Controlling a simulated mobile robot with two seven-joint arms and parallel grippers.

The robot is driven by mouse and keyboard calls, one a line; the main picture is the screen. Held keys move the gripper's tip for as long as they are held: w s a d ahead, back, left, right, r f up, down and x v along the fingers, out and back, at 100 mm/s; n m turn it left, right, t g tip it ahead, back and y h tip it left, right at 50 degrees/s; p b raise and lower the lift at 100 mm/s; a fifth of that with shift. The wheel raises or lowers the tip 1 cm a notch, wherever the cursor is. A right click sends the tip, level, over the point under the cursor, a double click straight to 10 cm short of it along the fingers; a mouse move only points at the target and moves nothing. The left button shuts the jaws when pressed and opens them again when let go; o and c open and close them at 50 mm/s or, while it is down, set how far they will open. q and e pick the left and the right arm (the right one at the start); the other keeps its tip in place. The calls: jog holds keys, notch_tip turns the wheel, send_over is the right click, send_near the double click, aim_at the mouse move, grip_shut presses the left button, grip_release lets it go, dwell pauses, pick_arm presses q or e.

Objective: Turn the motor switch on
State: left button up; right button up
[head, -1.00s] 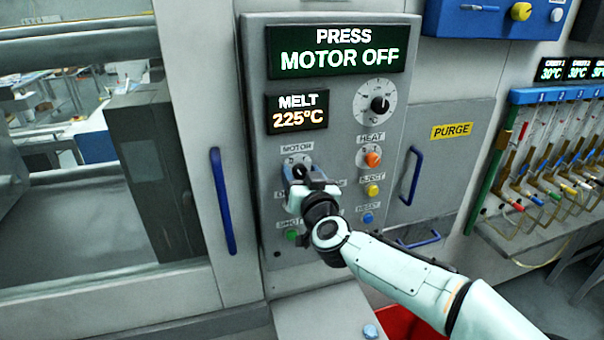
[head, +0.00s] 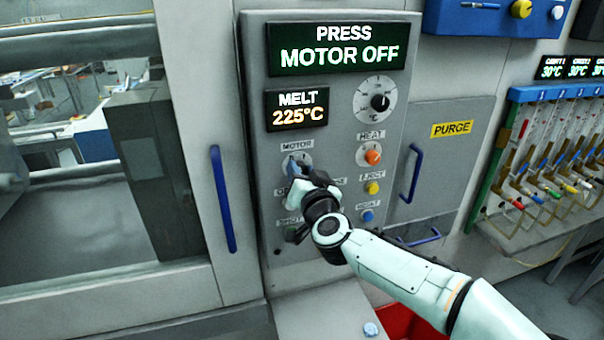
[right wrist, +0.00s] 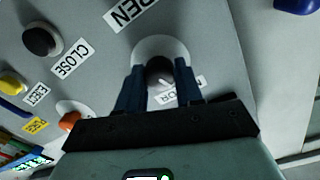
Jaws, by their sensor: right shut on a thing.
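The motor switch is a dark round knob (right wrist: 159,70) on a pale round plate, under the MOTOR label (head: 297,146) on the grey control panel. My right gripper (head: 295,168) is at this switch. In the right wrist view its two blue fingers (right wrist: 158,78) stand on either side of the knob and are shut on it. In the head view the gripper covers the knob, and only part of the pale plate shows. The press display (head: 338,47) reads MOTOR OFF. My left gripper is not in view.
A blue door handle (head: 222,200) stands to the left. Another blue handle (head: 411,172) is on the PURGE door.

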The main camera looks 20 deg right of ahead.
jog(key=m, duration=0.5)
jog(key=shift+b, duration=0.4)
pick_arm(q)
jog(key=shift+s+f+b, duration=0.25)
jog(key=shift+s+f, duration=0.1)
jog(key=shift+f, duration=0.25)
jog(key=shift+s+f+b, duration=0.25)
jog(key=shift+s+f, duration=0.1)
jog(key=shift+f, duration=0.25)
pick_arm(e)
jog(key=m, duration=0.5)
jog(key=shift+d+m, duration=0.1)
jog(key=shift+m, duration=0.3)
jog(key=o, duration=1)
jog(key=shift+o, duration=0.2)
